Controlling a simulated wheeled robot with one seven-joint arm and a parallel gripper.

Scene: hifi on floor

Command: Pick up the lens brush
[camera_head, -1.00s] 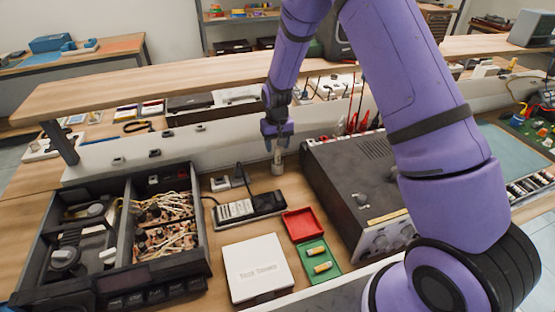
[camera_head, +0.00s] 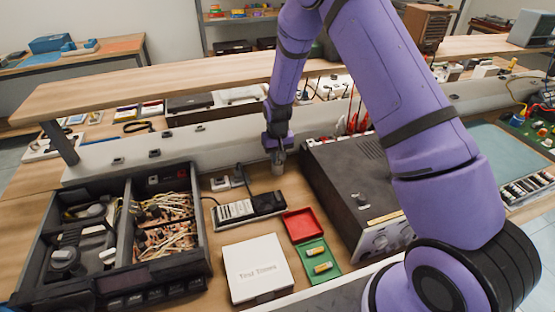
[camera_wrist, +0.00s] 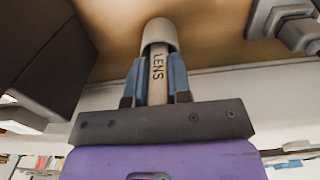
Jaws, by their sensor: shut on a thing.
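The lens brush (camera_wrist: 157,72) is a light grey-beige stick marked "LENS" with a wider rounded end, seen in the wrist view between the blue finger pads. My gripper (camera_wrist: 157,82) is shut on it. In the head view my gripper (camera_head: 278,146) is low over the bench, and the brush's grey end (camera_head: 277,168) shows below the fingers. The brush is upright there, and I cannot tell whether it still touches the bench. My fingers hide part of its handle.
A dark instrument box (camera_head: 352,190) stands close on the right. A black meter (camera_head: 250,209), a red tray (camera_head: 303,225), a green tray (camera_head: 318,262) and a white box (camera_head: 256,268) lie in front. An open chassis (camera_head: 120,240) is at left; a raised shelf (camera_head: 180,80) runs behind.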

